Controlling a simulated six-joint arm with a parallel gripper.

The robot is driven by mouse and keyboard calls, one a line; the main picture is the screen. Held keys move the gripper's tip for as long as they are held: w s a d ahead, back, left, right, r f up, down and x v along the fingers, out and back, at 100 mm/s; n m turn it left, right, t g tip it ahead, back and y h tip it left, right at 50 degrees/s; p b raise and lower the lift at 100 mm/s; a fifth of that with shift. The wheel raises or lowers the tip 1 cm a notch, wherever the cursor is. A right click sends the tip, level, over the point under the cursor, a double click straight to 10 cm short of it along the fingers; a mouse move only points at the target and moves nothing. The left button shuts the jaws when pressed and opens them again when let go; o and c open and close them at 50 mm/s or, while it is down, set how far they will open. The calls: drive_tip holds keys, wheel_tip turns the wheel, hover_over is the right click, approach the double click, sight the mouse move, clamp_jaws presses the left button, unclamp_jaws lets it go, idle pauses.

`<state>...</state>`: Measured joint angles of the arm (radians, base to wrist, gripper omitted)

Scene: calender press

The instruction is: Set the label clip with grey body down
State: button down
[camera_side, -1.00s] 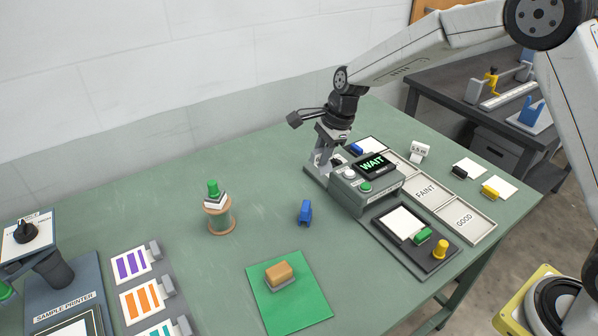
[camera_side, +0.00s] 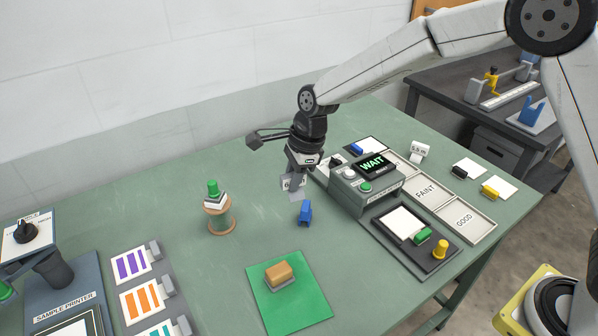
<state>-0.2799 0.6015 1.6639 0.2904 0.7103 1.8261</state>
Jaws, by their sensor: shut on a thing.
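My gripper (camera_side: 295,180) points down over the table, left of the grey press unit. It is shut on the label clip with grey body (camera_side: 289,184), a small piece with a light, marked face. The fingers partly cover the clip. A blue clip-like piece (camera_side: 305,212) stands on the table just below and in front of the gripper. I cannot tell how large the gap is between the held clip and the tabletop.
The press unit (camera_side: 350,196) with its WAIT screen (camera_side: 374,163) stands to the right. A wooden spool (camera_side: 221,219) with a green-knobbed piece is to the left. A green mat (camera_side: 301,305) with a tan block (camera_side: 279,273) lies in front. Bare green table separates these.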

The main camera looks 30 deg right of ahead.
drive_tip(key=s+a+m, duration=0.2)
drive_tip(key=s+a, duration=0.8)
drive_tip(key=a, duration=0.4)
drive_tip(key=shift+a, duration=0.15)
drive_tip(key=w+a+f, duration=0.2)
drive_tip(key=w+f, duration=0.1)
drive_tip(key=w+a+f, duration=0.2)
drive_tip(key=w+f, duration=0.1)
drive_tip(key=w, duration=0.1)
drive_tip(key=w+a+f, duration=0.3)
drive_tip(key=w, duration=0.1)
drive_tip(key=shift+w+f, duration=0.1)
drive_tip(key=shift+w, duration=0.05)
drive_tip(key=shift+f, duration=0.1)
drive_tip(key=shift+w+a+f, duration=0.1)
drive_tip(key=shift+w+f, duration=0.1)
drive_tip(key=shift+f, duration=1.55)
